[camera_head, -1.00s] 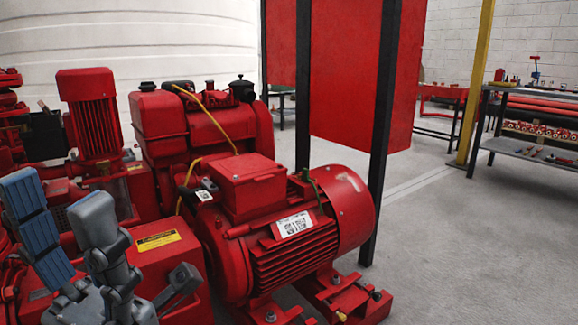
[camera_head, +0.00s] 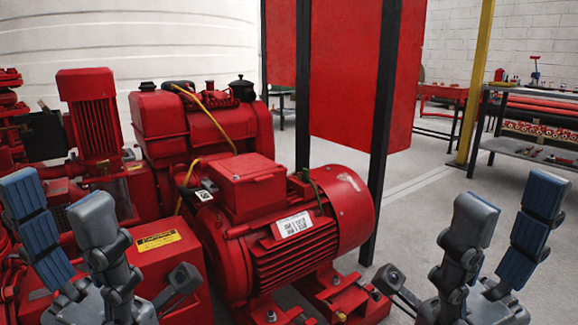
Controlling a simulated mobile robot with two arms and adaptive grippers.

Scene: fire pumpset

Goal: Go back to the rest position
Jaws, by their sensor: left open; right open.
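My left gripper (camera_head: 62,222) is at the lower left, its fingers pointing up and spread apart. It is open and empty, in front of the red pump machinery. My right gripper (camera_head: 503,222) is at the lower right, fingers also up and spread. It is open and empty, over the view of the grey floor. The bases of both grippers are cut off by the bottom edge. The red electric motor (camera_head: 285,225) stands between the two grippers, and neither gripper holds it.
A red box with a yellow caution label (camera_head: 158,240) sits behind my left gripper. A red panel (camera_head: 345,75) on black posts stands behind the motor. A yellow post (camera_head: 475,85) and a shelf table (camera_head: 530,150) are at the back right. Grey floor (camera_head: 420,215) is clear right of the motor.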

